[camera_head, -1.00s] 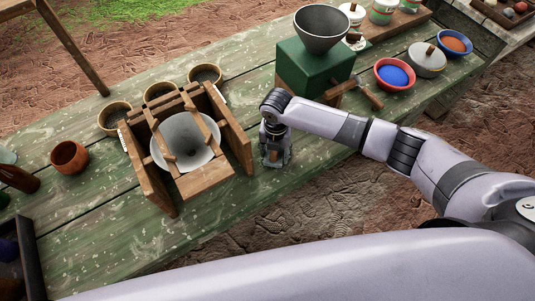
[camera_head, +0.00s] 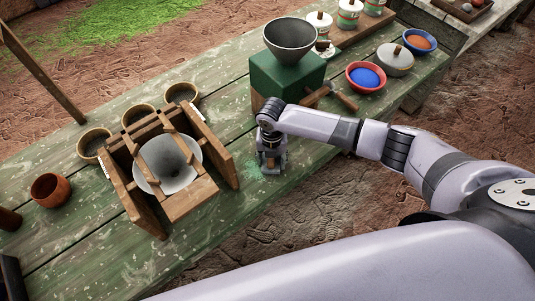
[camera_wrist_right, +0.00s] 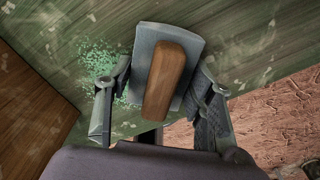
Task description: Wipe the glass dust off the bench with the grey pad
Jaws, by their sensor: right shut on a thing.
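My right gripper (camera_head: 271,165) is low at the bench's near edge, between the wooden frame and the green mill. In the right wrist view the gripper (camera_wrist_right: 164,95) is shut on the grey pad (camera_wrist_right: 150,38), with its brown wooden handle (camera_wrist_right: 170,75) between the fingers. Green glass dust (camera_wrist_right: 100,62) lies on the bench (camera_wrist_right: 205,18) beside the pad, to its left. In the head view a faint patch of dust (camera_head: 252,168) shows just left of the gripper. Whether the pad touches the boards is not clear. My left gripper is not in view.
Red bowl of blue powder (camera_head: 366,77) is farther right. Bare bench lies in front of the frame.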

